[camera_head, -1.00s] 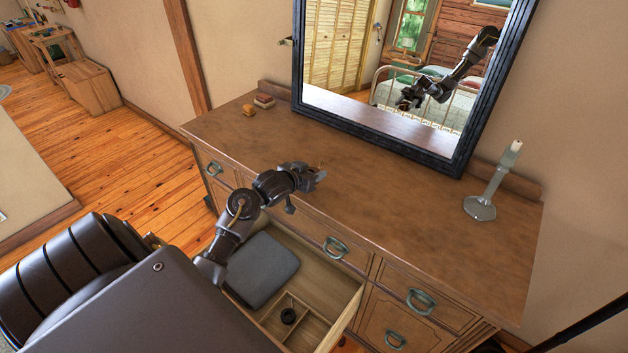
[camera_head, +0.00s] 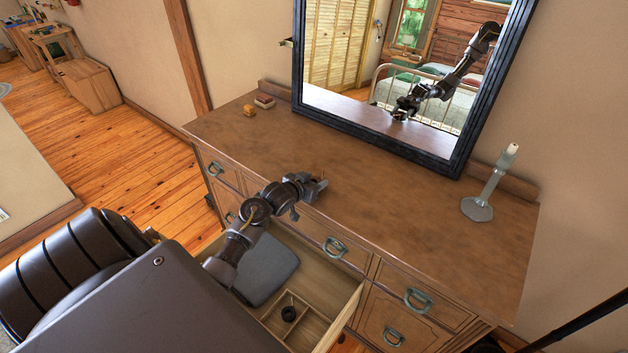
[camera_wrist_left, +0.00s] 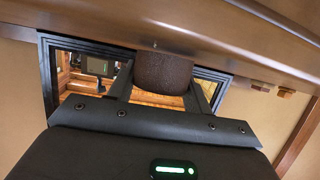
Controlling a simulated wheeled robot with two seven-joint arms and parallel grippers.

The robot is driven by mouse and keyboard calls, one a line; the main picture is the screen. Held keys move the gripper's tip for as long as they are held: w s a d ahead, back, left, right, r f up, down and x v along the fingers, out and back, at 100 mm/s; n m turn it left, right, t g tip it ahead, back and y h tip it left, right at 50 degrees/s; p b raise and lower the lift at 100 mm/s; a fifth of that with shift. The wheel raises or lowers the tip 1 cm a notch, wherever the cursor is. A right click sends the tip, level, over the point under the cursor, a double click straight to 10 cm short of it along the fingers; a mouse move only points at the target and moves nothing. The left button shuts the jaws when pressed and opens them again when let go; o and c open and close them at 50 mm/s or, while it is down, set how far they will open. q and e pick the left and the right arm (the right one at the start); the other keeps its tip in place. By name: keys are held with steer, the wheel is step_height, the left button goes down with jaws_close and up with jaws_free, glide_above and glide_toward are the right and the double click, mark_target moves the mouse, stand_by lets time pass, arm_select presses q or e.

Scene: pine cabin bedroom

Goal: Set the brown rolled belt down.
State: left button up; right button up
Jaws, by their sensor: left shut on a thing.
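My left gripper (camera_head: 316,186) is over the front part of the dresser top (camera_head: 400,220), low and close to the wood. In the left wrist view it is shut on the brown rolled belt (camera_wrist_left: 163,73), a dark brown roll between the two fingers. That view is upside down, and the roll's end meets the dresser top at the upper edge; I cannot tell whether it touches or hangs just above. In the head view the belt is hidden by the gripper. My right gripper is not in view.
Below my arm an open drawer (camera_head: 345,303) holds a grey folded cloth (camera_head: 267,270) and a black roll (camera_head: 289,313) in a divided tray. A mirror (camera_head: 375,140) stands at the back, a candlestick (camera_head: 478,208) at right, small yellow (camera_head: 249,110) and red (camera_head: 264,101) items at back left. The middle top is clear.

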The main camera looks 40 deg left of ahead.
arm_select(q)
steer(key=shift+f, duration=0.2)
steer(key=o, duration=1.1)
steer(key=shift+r, duration=0.1)
